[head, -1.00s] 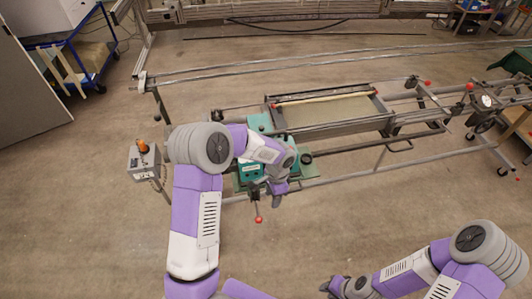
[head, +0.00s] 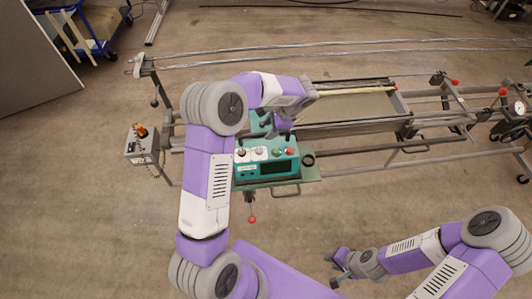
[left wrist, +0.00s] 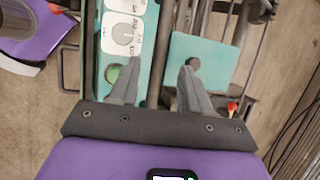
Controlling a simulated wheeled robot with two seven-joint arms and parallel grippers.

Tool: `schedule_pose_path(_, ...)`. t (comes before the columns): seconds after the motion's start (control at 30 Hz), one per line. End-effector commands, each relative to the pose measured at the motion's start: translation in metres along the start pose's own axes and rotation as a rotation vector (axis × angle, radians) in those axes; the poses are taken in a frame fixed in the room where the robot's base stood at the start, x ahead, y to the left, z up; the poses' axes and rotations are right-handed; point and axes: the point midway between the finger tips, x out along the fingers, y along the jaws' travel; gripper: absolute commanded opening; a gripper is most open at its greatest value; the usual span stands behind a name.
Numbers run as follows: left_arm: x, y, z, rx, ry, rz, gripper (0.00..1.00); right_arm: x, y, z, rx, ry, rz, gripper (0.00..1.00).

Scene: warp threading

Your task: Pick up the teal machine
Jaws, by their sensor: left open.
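The teal machine (head: 266,169) stands on the metal frame, with white dial plates, a dark display and green and red buttons on its top face. My left gripper (head: 273,130) is at its far side in the head view, partly hidden by its own wrist. In the left wrist view the open left gripper (left wrist: 158,70) has one finger over the machine's dial panel (left wrist: 120,48) and the other over a flat teal plate (left wrist: 213,58) with a dark knob. I cannot tell whether the fingers touch it. My right gripper (head: 334,270) is open and empty above the floor.
A long metal frame (head: 420,146) with rails and red knobs extends right from the machine. A grey control box (head: 141,148) with an orange knob stands at left. A blue cart (head: 87,38) is at the back left. The floor in front is clear.

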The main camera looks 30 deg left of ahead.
Motion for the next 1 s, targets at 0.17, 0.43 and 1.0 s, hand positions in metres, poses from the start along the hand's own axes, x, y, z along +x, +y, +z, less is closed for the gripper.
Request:
schedule_pose_path(0.17, 0.027, 0.004, 0.003, 0.001, -0.003, 0.006, 0.48, -0.001, 0.0, 0.0, 0.0, 0.001, 0.0, 0.29)
schedule_pose_path(0.43, 0.045, 0.003, 0.001, 0.0, 0.001, 0.001, 0.48, -0.001, 0.0, -0.001, 0.0, 0.001, 0.0, 0.29)
schedule_pose_path(1.0, 0.045, 0.003, 0.002, 0.0, 0.0, 0.001, 0.0, -0.001, 0.0, -0.001, 0.0, 0.001, 0.0, 0.29)
